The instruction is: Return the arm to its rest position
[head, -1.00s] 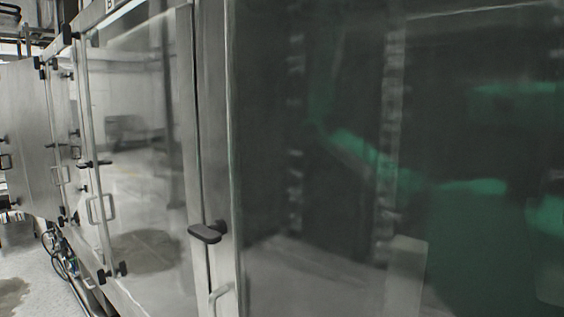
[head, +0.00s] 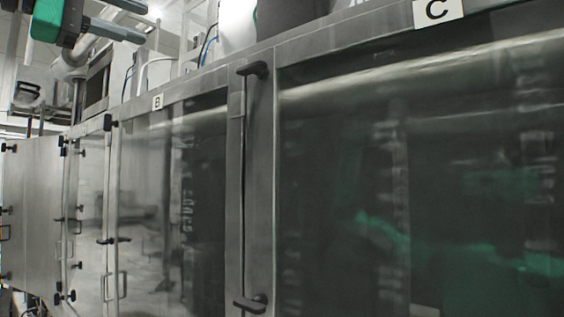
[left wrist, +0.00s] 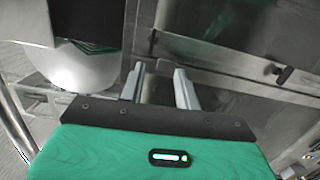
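My left gripper (head: 146,23) is raised at the top left of the head view, with its green arm part beside it. Its two fingers stand apart with nothing between them. The left wrist view also shows the left gripper (left wrist: 160,70) open and empty, in front of blurred metal and dark panels. My right gripper is in neither view. Green shapes in the dark glass look like reflections of my own arms.
The washer's long front fills the view, with a glass panel marked C (head: 437,11), another marked B (head: 157,102), and a protruding black latch (head: 250,303). Pipes and equipment stand above. A steel door (head: 32,210) is at the far left.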

